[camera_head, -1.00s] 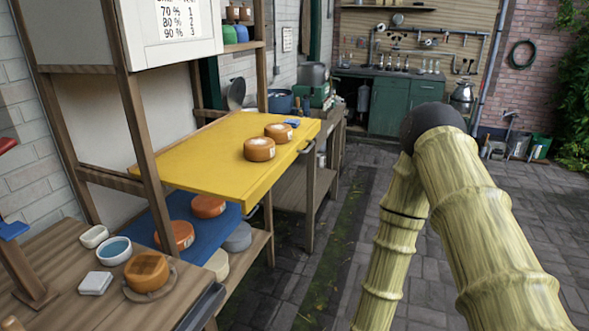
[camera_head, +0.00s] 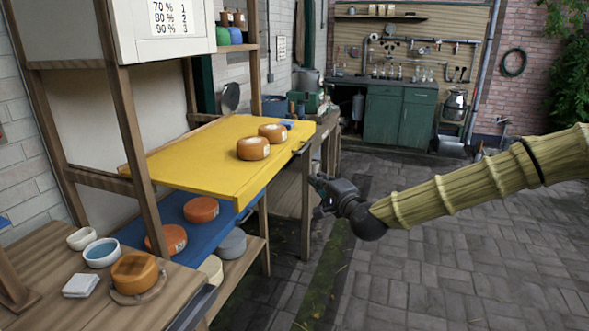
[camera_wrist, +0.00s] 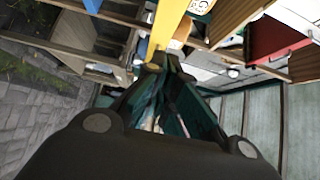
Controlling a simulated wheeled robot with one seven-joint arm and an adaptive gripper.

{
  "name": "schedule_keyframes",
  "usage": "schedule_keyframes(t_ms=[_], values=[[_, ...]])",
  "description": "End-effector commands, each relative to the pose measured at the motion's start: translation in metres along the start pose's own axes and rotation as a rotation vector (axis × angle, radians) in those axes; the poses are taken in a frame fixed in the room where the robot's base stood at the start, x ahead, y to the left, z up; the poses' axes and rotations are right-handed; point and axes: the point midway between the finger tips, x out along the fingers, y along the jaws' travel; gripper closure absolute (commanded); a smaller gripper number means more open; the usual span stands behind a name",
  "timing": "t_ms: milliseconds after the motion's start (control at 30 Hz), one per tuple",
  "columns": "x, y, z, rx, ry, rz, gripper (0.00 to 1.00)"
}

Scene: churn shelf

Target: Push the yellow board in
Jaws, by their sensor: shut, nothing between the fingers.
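The yellow board (camera_head: 190,160) juts out of the wooden shelf frame toward the paved yard, with two orange cheese wheels (camera_head: 253,148) (camera_head: 272,133) on its far half. Its front edge faces right, toward my arm. My gripper (camera_head: 318,182) is shut and empty, just right of and a little below the board's front edge, with a gap between them. In the wrist view a yellow strip of the board (camera_wrist: 168,22) shows just beyond my fingertips (camera_wrist: 160,62).
Below the yellow board is a blue board (camera_head: 215,222) with orange wheels. A wooden worktop (camera_head: 60,275) at lower left holds bowls and a cheese. A wooden bench (camera_head: 330,135) stands behind the board. The paved floor (camera_head: 440,270) is open on the right.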

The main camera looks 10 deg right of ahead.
Motion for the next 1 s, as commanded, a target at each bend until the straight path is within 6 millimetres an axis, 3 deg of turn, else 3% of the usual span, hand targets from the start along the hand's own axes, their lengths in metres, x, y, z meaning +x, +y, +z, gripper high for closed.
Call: schedule_keyframes(t_ms=[267,733,1000], values=[[0.024,-0.005,-0.002,0.006,0.003,-0.009,1.00],[0.102,-0.005,-0.001,0.006,0.002,-0.009,1.00],[0.121,-0.006,0.019,0.005,0.002,-0.008,1.00]])
